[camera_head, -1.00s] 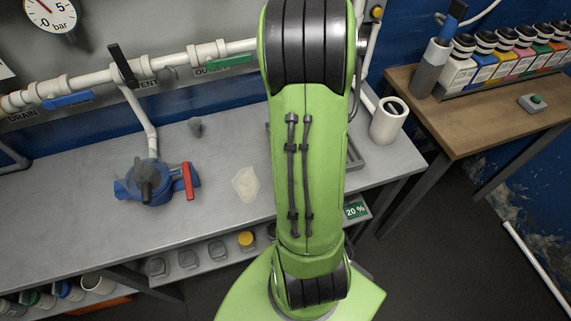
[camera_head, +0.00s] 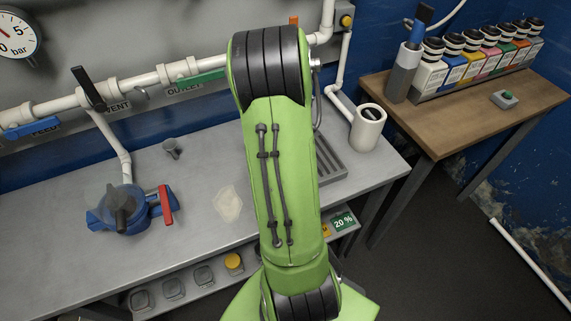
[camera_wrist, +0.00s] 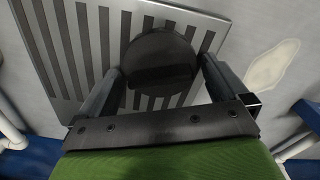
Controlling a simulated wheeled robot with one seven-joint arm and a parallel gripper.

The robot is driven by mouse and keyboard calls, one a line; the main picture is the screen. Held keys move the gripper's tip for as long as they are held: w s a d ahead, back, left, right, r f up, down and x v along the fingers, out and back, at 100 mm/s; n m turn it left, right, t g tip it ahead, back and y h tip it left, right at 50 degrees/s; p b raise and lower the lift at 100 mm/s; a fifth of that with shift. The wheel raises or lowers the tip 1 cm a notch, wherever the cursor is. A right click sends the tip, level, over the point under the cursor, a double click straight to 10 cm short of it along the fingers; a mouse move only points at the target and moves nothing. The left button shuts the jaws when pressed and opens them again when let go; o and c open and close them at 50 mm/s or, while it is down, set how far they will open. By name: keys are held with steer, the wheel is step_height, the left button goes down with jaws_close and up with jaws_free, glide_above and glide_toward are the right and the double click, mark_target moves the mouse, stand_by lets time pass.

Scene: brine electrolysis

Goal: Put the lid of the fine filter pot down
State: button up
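A dark round lid (camera_wrist: 160,48) with a raised bar across it shows in the wrist view, over the slotted grey drip tray (camera_wrist: 62,62). It appears to lie on the slats. My gripper (camera_wrist: 161,75) has its two fingers spread on either side of the lid, with narrow gaps seen between fingers and lid. In the head view my arm hides the gripper and lid; part of the tray (camera_head: 329,160) shows beside it. A blue housing (camera_head: 128,208) with a dark knob and a red lever stands on the bench at left. I cannot tell which vessel is the fine filter pot.
A white cup-like vessel (camera_head: 367,130) stands at the bench's right end. White pipes (camera_head: 150,78) run behind. A wooden table (camera_head: 440,119) with several bottles stands at right.

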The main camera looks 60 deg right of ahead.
step_height(320, 180, up, 12)
steer(key=r+p, duration=0.1)
steer(key=p, duration=0.3)
steer(key=w+a+r+t, duration=0.1)
steer(key=w+a+r, duration=0.15)
steer(key=a, duration=0.35)
steer(key=s+a+r+t, duration=0.2)
steer(key=s+a+r, duration=0.1)
steer(key=a, duration=0.7)
steer(key=s+a+r+n+t, duration=0.1)
steer(key=s+a+r, duration=0.3)
steer(key=a, duration=0.6)
steer(key=shift+s+a+r+n+t, duration=0.25)
steer(key=shift+s+a+n+t, duration=0.15)
steer(key=shift+t, duration=0.4)
